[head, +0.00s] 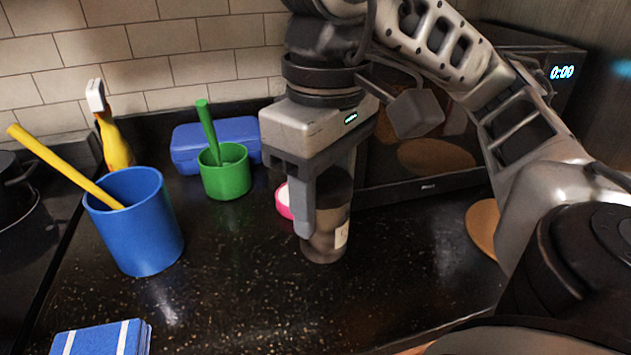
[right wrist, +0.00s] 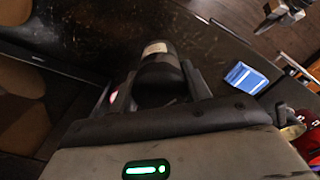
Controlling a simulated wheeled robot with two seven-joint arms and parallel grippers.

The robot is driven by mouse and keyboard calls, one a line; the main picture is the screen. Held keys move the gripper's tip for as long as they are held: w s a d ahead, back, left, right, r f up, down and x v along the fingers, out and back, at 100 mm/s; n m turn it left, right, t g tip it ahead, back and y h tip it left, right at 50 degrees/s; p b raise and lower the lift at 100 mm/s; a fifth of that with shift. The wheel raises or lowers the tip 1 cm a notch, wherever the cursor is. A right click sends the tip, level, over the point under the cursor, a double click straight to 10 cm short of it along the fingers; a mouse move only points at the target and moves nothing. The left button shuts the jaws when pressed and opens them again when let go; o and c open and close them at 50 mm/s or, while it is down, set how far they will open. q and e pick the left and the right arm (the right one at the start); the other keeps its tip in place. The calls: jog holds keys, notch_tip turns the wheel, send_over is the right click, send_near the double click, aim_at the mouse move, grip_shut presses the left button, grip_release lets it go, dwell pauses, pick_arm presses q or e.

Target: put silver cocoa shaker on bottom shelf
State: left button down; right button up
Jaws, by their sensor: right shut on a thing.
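The cocoa shaker (head: 332,240) is a brownish-silver cylinder with a dark upper part and a pale label. My right gripper (head: 325,205) points down and is shut on its upper part in the head view. The shaker is upright, at or just above the dark counter; I cannot tell whether its base touches. In the right wrist view the shaker (right wrist: 158,62) sits between the fingers of the gripper (right wrist: 155,85). A grey pronged part at that view's top right looks like my left gripper (right wrist: 280,14); its jaws are unclear. No shelf can be made out.
A blue cup (head: 140,225) with a yellow handle, a green cup (head: 225,175), a blue box (head: 190,145) and a yellow bottle (head: 115,145) stand left. A pink-rimmed item (head: 284,202) is behind the shaker. A microwave (head: 420,160) is behind right.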

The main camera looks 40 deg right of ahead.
jog(key=w+d+f+b, duration=0.1)
jog(key=w+d+f, duration=0.1)
jog(key=d+f, duration=0.1)
jog(key=w+d+f+b, duration=0.1)
jog(key=w+d+f, duration=0.1)
jog(key=w+f, duration=0.1)
jog(key=w+d+f+b, duration=0.1)
jog(key=w+d+f, duration=0.2)
jog(key=f, duration=0.2)
jog(key=shift+w+d+f, duration=0.1)
jog(key=shift+d+f, duration=0.05)
jog(key=shift+d, duration=0.15)
jog(key=shift+f, duration=0.45)
jog(key=shift+f+b, duration=0.3)
jog(key=shift+b, duration=0.1)
jog(key=o, duration=1)
jog(key=shift+r, duration=0.15)
